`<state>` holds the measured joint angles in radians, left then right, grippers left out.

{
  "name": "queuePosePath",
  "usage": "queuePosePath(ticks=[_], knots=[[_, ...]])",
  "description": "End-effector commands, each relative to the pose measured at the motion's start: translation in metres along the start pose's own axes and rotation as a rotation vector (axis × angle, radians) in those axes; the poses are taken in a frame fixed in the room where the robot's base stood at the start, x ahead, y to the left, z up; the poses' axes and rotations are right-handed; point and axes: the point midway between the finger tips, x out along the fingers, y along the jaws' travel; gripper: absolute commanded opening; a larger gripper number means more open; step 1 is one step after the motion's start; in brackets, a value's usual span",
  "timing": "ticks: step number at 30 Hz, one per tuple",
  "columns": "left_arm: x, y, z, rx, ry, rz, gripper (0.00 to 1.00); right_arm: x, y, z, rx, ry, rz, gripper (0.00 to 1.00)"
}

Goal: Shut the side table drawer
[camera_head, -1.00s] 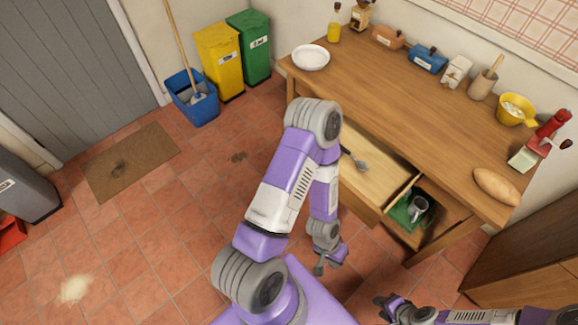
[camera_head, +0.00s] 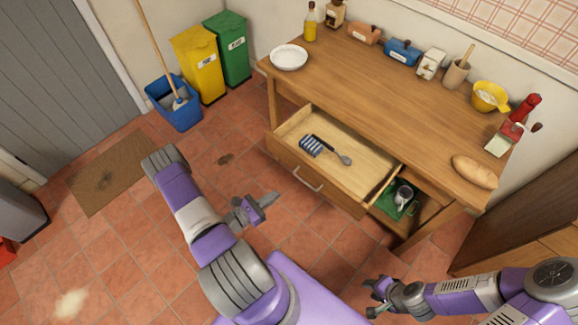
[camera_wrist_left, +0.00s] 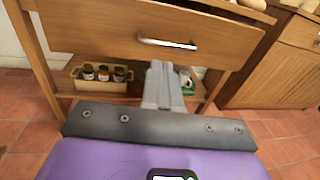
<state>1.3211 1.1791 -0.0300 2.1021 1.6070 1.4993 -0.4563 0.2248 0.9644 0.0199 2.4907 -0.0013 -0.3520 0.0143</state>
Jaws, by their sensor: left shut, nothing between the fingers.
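The side table (camera_head: 385,90) is wooden, and its drawer (camera_head: 340,190) is pulled out, with the inside showing. A blue striped cloth (camera_head: 311,146) and a spoon (camera_head: 345,159) lie in the drawer. The metal handle (camera_head: 307,180) is on the drawer front and also shows in the left wrist view (camera_wrist_left: 167,43). My left gripper (camera_head: 274,196) is shut and empty, in front of the drawer and apart from it. Its fingers show in the left wrist view (camera_wrist_left: 161,70), just below the handle in the picture. My right gripper (camera_head: 368,297) looks open and empty, at the lower right.
A mug (camera_head: 404,195) on green cloth shows below the tabletop, right of the drawer. A basket of jars (camera_wrist_left: 100,78) stands on the low shelf. A plate (camera_head: 289,57), bread (camera_head: 474,172) and several kitchen items stand on top.

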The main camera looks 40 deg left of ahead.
Motion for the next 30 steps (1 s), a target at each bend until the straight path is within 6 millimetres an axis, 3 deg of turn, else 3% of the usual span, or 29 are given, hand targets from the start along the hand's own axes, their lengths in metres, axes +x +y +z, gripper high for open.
queuePosePath(ticks=[3,8,21,30], knots=[[-0.014,0.027,0.001,0.018,-0.021,0.128,0.00,-0.001,0.000,0.000,0.000,0.000,0.000,0.36],[-0.006,0.036,0.002,0.027,-0.030,0.161,0.00,0.001,0.000,0.000,0.000,0.000,0.000,0.36],[0.083,0.048,0.004,0.024,-0.030,0.154,0.00,0.014,0.005,-0.001,0.000,0.000,0.000,0.36],[0.117,0.054,0.005,0.024,-0.028,0.156,0.00,0.020,0.007,-0.001,0.000,0.000,0.000,0.36]])
